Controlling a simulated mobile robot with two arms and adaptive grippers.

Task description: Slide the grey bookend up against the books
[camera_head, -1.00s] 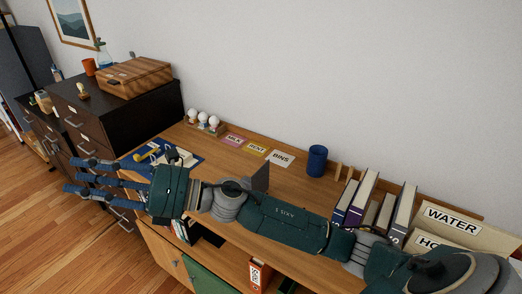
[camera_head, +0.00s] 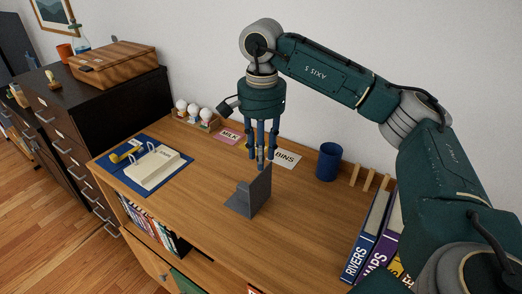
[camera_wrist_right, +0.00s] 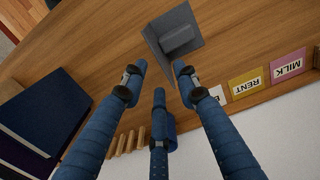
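The grey bookend (camera_head: 250,196) stands on the wooden desk near its middle, with an upright plate and a low foot. The books (camera_head: 372,235) stand at the right end of the desk, partly hidden by my right arm; bare desk lies between them and the bookend. My right gripper (camera_head: 261,160) points down just above and behind the bookend, its blue fingers spread and empty. In the right wrist view the bookend (camera_wrist_right: 176,36) lies beyond the fingertips (camera_wrist_right: 157,78), and dark book covers (camera_wrist_right: 28,125) show at left. My left gripper is out of view.
A blue cup (camera_head: 329,162) and wooden pegs (camera_head: 368,180) stand along the back. Cards, including BINS (camera_head: 287,158) and MILK (camera_head: 229,136), lie behind the gripper. The desk's front middle is clear.

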